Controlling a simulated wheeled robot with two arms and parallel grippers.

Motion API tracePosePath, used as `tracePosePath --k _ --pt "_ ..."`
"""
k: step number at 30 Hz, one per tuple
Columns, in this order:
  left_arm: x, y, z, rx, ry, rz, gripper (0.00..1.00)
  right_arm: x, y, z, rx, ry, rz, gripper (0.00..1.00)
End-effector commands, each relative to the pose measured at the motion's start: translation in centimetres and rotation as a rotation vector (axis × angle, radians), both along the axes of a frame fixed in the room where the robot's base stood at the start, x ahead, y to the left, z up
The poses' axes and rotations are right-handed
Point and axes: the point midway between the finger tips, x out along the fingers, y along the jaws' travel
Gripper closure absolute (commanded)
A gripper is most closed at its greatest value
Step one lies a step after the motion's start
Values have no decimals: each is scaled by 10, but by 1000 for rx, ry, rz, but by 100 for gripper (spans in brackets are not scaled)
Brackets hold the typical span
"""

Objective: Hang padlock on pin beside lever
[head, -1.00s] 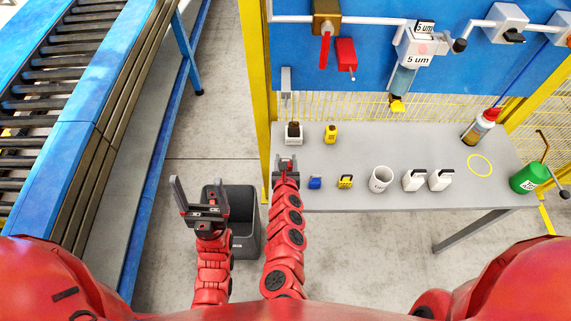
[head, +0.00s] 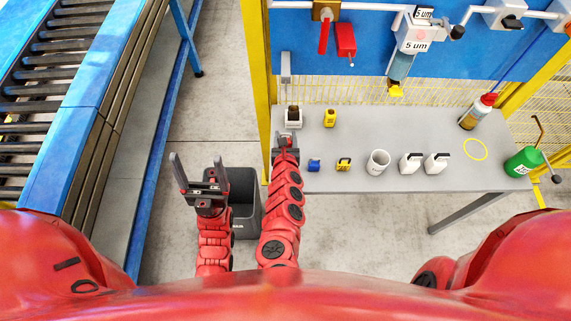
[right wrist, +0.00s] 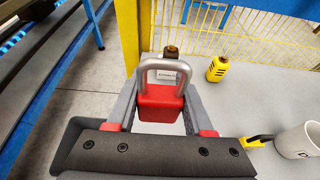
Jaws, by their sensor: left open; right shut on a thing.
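A red padlock (right wrist: 158,106) with a silver shackle is between the fingers of my right gripper (right wrist: 162,118). The shackle points up in the right wrist view. In the head view my right gripper (head: 285,142) is over the left end of the grey table, close to a white container. My left gripper (head: 200,172) is open and empty, left of the table by a dark bin. A red lever (head: 323,37) hangs from a brass valve on the blue panel. Right of it is a red block (head: 345,38) with a small pin-like tip at its lower end.
A yellow post (head: 257,90) stands at the table's left end. A dark bin (head: 244,215) is on the floor.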

Motion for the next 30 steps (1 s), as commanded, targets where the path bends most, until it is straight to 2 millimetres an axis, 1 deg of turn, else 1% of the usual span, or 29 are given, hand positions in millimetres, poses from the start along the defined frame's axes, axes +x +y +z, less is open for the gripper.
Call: tracePosePath --k 1,3,6,9,16,18,21,23,30 --pt "0 0 -22 0 0 0 18 0 3 -25 -7 -4 12 100" --pt "0 0 -38 0 0 0 18 2 2 -47 -10 -6 11 100" --pt "0 0 -58 0 0 0 18 2 3 -74 -8 -9 10 100" --pt "0 0 -69 0 0 0 18 1 3 -93 -6 -4 9 100" --pt "0 0 -78 0 0 0 18 -1 2 -113 -2 1 4 100" --pt "0 0 -87 0 0 0 18 0 2 -125 -3 -1 6 100" --pt "0 0 -95 0 0 0 18 0 3 -139 -3 -1 8 100" --pt "0 0 -100 0 0 0 18 1 1 -146 -1 -1 3 100" --pt "0 0 -98 0 0 0 18 0 0 -146 1 0 -2 100"
